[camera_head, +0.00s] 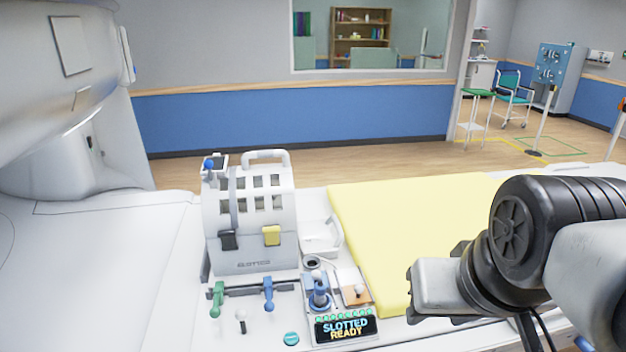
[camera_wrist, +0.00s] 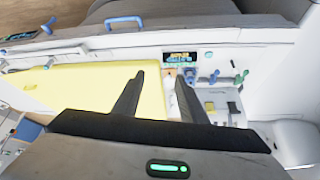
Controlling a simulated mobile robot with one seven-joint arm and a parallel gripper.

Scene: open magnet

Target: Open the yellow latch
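The yellow latch (camera_head: 271,236) is a small block on the front of a white, arched, slotted device (camera_head: 250,205). A black latch (camera_head: 228,240) sits to its left. In the wrist view the yellow latch (camera_wrist: 209,106) is small, just right of my right finger, with the black latch (camera_wrist: 232,107) beside it. My gripper (camera_wrist: 160,74) is open, its two dark fingers apart with nothing between them. In the head view, the end of my arm is at the lower right, over the table and well apart from the latch; the fingers cannot be made out there.
A green lever (camera_head: 217,299), a blue lever (camera_head: 268,293) and a blue joystick (camera_head: 319,291) stand in front of the device. A display (camera_head: 345,329) reads "SLOTTED READY". A yellow pad (camera_head: 400,220) lies right of the device. A large white scanner housing (camera_head: 60,110) rises at left.

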